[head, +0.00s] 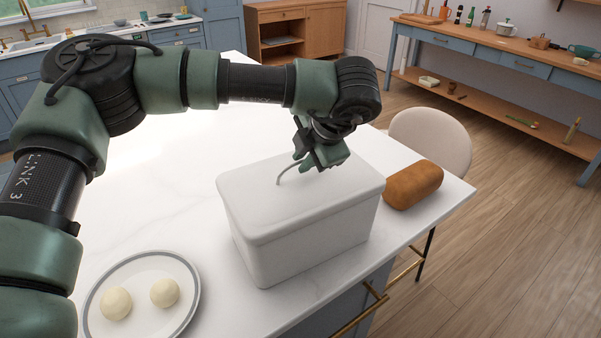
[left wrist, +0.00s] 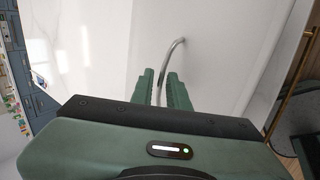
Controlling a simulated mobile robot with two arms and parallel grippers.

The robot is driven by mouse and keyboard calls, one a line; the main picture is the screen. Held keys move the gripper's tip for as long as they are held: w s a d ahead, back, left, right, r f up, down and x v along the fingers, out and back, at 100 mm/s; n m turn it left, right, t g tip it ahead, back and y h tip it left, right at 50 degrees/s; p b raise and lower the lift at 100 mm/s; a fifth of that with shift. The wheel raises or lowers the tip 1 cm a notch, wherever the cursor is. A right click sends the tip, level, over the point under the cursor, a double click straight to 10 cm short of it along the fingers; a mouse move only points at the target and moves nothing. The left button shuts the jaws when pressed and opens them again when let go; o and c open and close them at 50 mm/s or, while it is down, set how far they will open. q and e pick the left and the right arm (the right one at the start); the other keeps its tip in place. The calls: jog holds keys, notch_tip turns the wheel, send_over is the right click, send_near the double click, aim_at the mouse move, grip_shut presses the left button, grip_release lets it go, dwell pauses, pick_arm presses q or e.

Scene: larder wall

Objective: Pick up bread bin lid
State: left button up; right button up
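The white bread bin (head: 290,245) stands on the white counter with its white lid (head: 250,205) on top. A thin curved grey handle (head: 287,173) rises from the lid. It also shows in the left wrist view (left wrist: 176,50). My left gripper (head: 322,163) is over the lid at the handle, hiding its far end. In the left wrist view, my left gripper's fingers (left wrist: 164,82) are on either side of the handle, with a narrow gap visible beside it. The lid sits flat on the bin. My right gripper is not in view.
A brown loaf (head: 413,184) lies right of the bin near the counter's edge. A grey-rimmed plate (head: 140,325) with two pale round balls is at the front left. A beige chair (head: 430,137) stands behind the counter. The counter (head: 200,235) between plate and bin is clear.

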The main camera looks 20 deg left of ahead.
pick_arm(q)
jog(key=shift+x, duration=0.75)
jog(key=shift+d, duration=0.1)
grip_shut()
dwell(0.8)
